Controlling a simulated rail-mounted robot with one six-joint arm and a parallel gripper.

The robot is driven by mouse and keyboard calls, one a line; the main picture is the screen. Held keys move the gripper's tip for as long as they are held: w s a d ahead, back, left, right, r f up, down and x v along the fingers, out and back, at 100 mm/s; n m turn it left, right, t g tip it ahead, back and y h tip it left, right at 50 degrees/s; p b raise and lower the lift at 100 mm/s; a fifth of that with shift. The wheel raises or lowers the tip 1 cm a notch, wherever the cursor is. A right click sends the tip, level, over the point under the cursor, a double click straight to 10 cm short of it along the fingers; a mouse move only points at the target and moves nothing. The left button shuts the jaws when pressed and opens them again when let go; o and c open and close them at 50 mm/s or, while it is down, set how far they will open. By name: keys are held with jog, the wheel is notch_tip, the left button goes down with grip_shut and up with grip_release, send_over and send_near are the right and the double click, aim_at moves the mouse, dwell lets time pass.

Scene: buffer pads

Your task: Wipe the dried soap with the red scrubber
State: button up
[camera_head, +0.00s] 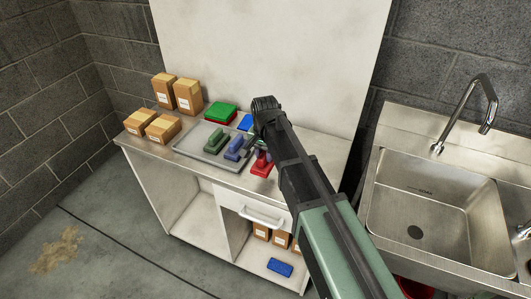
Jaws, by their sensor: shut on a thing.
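The red scrubber (262,164) is at the right end of the grey tray (190,148) on the counter, partly hidden by my arm. My gripper (256,144) is over it, shut on the red scrubber. The fingers are small and partly covered by the arm, and I cannot tell whether the scrubber is clear of the tray. A blue scrubber (235,148) and a green scrubber (214,141) sit to its left in the tray. A tan dried patch (57,250) lies on the floor at left; I cannot tell whether it is soap.
Cardboard boxes (188,95) stand at the counter's left. A green pad (220,110) on red and a blue pad (245,122) lie behind the tray. A blue pad (280,267) is on the lower shelf. A steel sink (428,200) with a faucet (485,100) is at right.

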aim_at(260, 169)
notch_tip(260, 169, down, 6)
jog(key=b, duration=0.5)
jog(key=shift+s+a+r, duration=0.1)
jog(key=shift+s+a, duration=0.2)
jog(key=shift+s, duration=0.35)
jog(key=shift+s+a, duration=0.25)
jog(key=shift+s, duration=0.4)
jog(key=shift+s+a+r, duration=0.1)
jog(key=shift+s+a, duration=0.2)
jog(key=shift+s, duration=0.35)
jog(key=w, duration=0.1)
jog(key=w+d, duration=0.1)
jog(key=w, duration=0.1)
jog(key=shift+w+d, duration=0.1)
jog(key=shift+d, duration=0.05)
jog(key=r+p, duration=0.2)
jog(key=shift+w+d+r+p, duration=0.2)
jog(key=shift+w+r+p, duration=0.1)
jog(key=shift+p, duration=0.05)
notch_tip(260, 169, up, 5)
jog(key=p, duration=0.4)
jog(key=shift+f+p, duration=0.1)
jog(key=shift+p, duration=0.3)
jog(key=shift+f, duration=0.1)
notch_tip(260, 169, down, 6)
jog(key=b, duration=0.6)
jog(key=shift+f+b, duration=1)
jog(key=shift+b, duration=0.1)
